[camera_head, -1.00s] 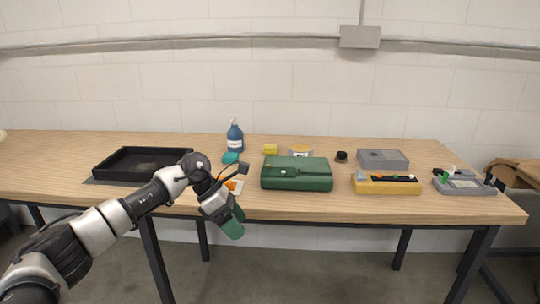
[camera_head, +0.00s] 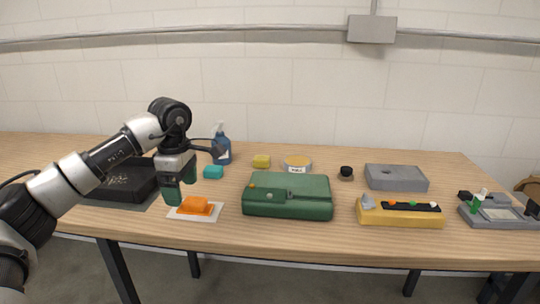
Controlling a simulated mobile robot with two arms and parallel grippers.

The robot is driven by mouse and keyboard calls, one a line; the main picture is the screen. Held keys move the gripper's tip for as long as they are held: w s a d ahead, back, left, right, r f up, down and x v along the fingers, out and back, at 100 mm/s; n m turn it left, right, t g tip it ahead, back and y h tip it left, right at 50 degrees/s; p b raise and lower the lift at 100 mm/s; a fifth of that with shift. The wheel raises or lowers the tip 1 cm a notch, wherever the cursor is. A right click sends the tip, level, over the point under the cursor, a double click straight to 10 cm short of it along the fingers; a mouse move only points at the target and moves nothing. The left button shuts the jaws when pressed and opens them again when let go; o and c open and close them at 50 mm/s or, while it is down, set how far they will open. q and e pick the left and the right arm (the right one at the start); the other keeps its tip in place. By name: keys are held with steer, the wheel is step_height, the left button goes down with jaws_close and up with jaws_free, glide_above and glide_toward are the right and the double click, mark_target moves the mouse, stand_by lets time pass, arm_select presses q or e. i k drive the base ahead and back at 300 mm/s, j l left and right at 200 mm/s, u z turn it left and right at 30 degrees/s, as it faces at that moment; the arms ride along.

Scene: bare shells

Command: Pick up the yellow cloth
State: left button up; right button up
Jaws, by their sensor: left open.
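My right gripper is not in view.
A teal block (camera_head: 213,172) and a blue pump bottle (camera_head: 221,150) stand left of the cloth. A black tray (camera_head: 120,180) is partly behind my arm. Grey and yellow units (camera_head: 400,216) fill the right.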

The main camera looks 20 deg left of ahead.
mark_target(259, 161)
steer(key=i, duration=1.35)
